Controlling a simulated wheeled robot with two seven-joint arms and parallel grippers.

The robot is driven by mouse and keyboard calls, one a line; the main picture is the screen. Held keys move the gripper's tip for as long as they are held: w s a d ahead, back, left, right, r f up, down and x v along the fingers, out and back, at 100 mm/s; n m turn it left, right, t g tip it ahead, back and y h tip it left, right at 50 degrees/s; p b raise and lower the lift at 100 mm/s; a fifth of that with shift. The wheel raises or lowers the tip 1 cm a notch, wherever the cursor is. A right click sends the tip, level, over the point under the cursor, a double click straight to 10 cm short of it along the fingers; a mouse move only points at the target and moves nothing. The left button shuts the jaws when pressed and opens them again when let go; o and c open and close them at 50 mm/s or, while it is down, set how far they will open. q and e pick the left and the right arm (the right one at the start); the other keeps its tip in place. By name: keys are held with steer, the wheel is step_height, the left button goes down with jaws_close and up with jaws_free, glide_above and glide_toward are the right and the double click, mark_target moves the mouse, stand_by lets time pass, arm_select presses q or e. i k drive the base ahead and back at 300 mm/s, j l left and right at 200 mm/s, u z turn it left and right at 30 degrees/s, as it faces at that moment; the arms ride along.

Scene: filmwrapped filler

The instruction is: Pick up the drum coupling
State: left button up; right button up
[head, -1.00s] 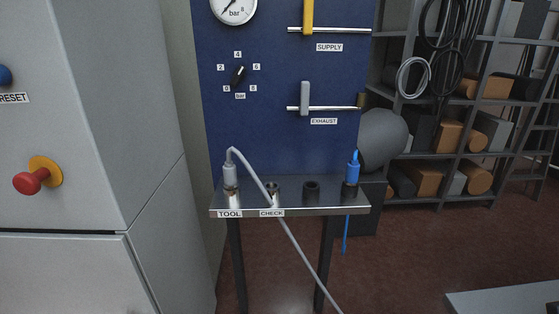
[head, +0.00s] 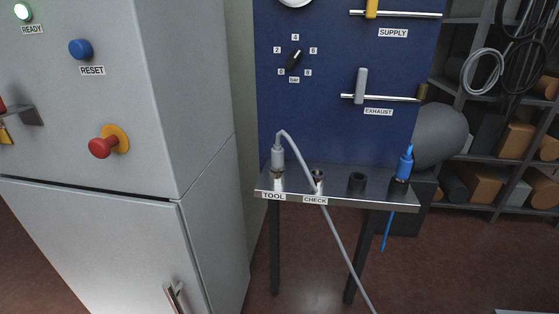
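Two couplings stand on a narrow metal shelf (head: 338,201) below a blue panel. A grey coupling (head: 277,157) with a grey hose sits upright at the socket labelled TOOL. A blue coupling (head: 404,166) with a thin blue hose sits at the shelf's right end, slightly tilted in the picture. No label in view says which is the drum coupling. Neither of my grippers is in view.
Two dark sockets stand between the couplings, the left one (head: 318,178) above the CHECK label. The grey hose (head: 343,250) hangs across the shelf front. A grey cabinet (head: 90,235) with a red knob (head: 103,148) stands at left, racks (head: 480,155) at right.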

mark_target(277, 165)
steer(key=i+l+u, duration=0.45)
steer(key=l, duration=0.2)
steer(key=i+l+u, duration=0.4)
steer(key=l, duration=0.35)
